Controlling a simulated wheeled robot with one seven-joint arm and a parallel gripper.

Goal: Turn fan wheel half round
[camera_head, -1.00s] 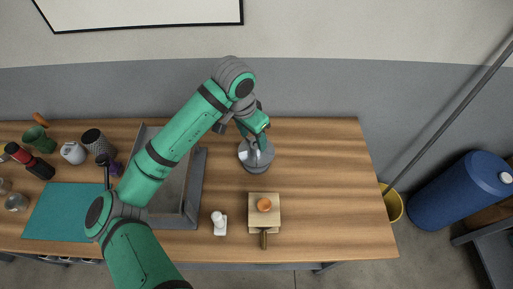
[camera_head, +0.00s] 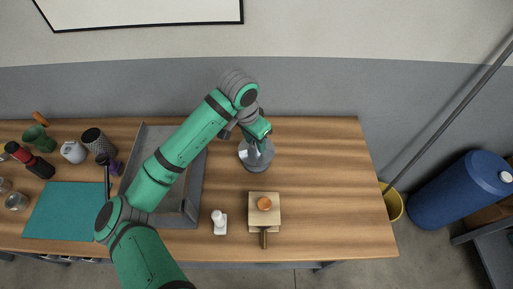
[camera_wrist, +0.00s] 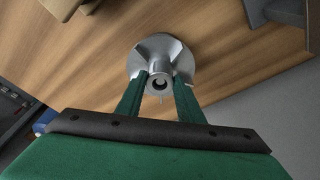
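The fan wheel (camera_head: 257,156) is a grey metal piece with a round base on the wooden table, right of the grey tray. In the wrist view it is a silver disc (camera_wrist: 178,52) with raised fins and a round hub with a dark hole facing the camera. My gripper (camera_head: 258,142) is at the wheel, partly covering it in the head view. In the wrist view my two green fingers (camera_wrist: 160,84) stand apart, one on each side of the hub. Whether they press on it cannot be made out.
A wooden board (camera_head: 271,199) with an orange-brown round thing lies in front of the wheel. A small white object (camera_head: 219,222) stands left of it. The grey tray (camera_head: 192,205) lies under my arm. Table to the right is clear.

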